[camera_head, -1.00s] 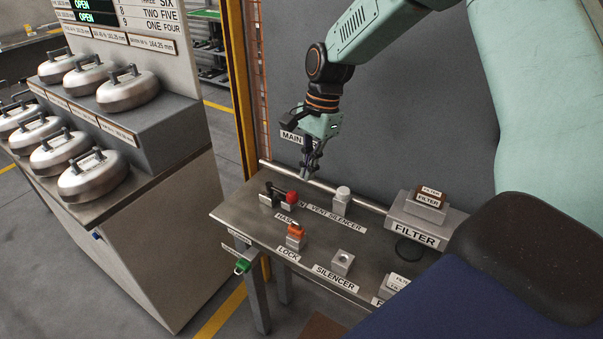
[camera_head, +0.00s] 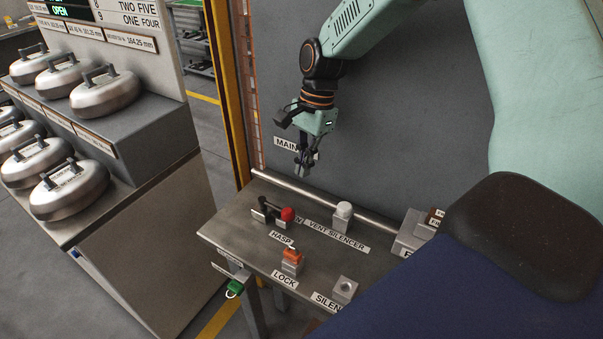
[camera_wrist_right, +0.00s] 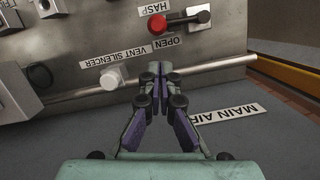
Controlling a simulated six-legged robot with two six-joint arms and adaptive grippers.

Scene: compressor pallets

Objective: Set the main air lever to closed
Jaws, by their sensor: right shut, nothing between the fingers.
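A black handle-like part (camera_wrist_right: 203,16) sits at the bar's other end. An OPEN label (camera_wrist_right: 167,43) lies close by. A MAIN AIR label (camera_wrist_right: 225,113) is on the grey panel behind the bench. My right gripper (camera_head: 302,174) is shut and empty. It points down in front of the panel, above and apart from the red knob. My left gripper is not in view.
A rail (camera_head: 310,197) runs along the bench's back edge. A white-capped vent silencer (camera_head: 343,212), an orange lock (camera_head: 292,256) and a silencer block (camera_head: 345,287) stand on the bench (camera_head: 240,220). A yellow post (camera_head: 229,100) rises at left.

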